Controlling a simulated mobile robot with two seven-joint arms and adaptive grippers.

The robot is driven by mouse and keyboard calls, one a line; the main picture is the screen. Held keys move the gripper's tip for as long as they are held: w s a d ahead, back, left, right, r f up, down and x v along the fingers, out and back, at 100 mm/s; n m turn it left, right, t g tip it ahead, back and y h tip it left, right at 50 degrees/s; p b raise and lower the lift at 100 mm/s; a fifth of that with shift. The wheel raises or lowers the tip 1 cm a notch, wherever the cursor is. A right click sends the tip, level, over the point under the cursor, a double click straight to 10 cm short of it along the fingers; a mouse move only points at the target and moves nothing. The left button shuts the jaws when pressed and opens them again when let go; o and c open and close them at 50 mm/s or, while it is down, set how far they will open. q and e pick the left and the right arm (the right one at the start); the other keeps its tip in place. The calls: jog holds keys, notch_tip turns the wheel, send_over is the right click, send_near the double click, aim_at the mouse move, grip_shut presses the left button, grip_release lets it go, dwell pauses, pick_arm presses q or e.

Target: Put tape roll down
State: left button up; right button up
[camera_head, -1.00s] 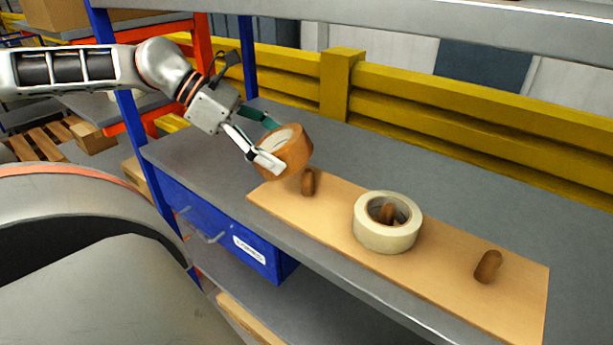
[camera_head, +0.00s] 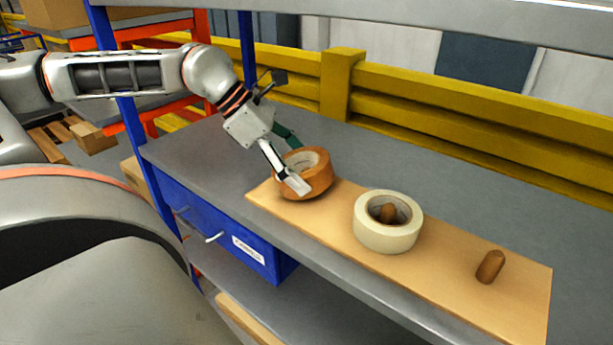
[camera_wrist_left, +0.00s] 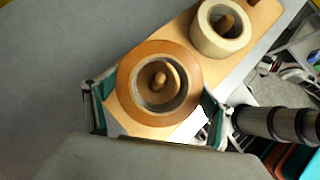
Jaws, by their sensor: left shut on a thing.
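My left gripper (camera_head: 296,163) is shut on the brown tape roll (camera_head: 321,180), with one finger on each side of its outer wall. The roll is at the left end of the wooden board (camera_head: 445,262), slightly tilted in the head view. In the left wrist view the brown roll (camera_wrist_left: 128,87) shows a wooden peg (camera_wrist_left: 159,80) inside its hole. I cannot tell whether its underside touches the board. A cream tape roll (camera_head: 387,238) sits around the middle peg (camera_head: 388,212). The right peg (camera_head: 490,267) is bare. My right gripper is out of view.
The board lies on a grey shelf (camera_head: 200,150), free behind and left of the board. A blue drawer (camera_head: 215,228) hangs under its front edge. A blue upright (camera_head: 133,125) stands at the left, and a grey upper shelf (camera_head: 400,18) runs overhead. A yellow barrier (camera_head: 450,108) stands behind.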

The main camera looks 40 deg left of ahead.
pick_arm(q)
jog(key=shift+w+d+g+y, duration=0.2)
jog(key=shift+g+y, duration=0.2)
jog(key=shift+y, duration=0.1)
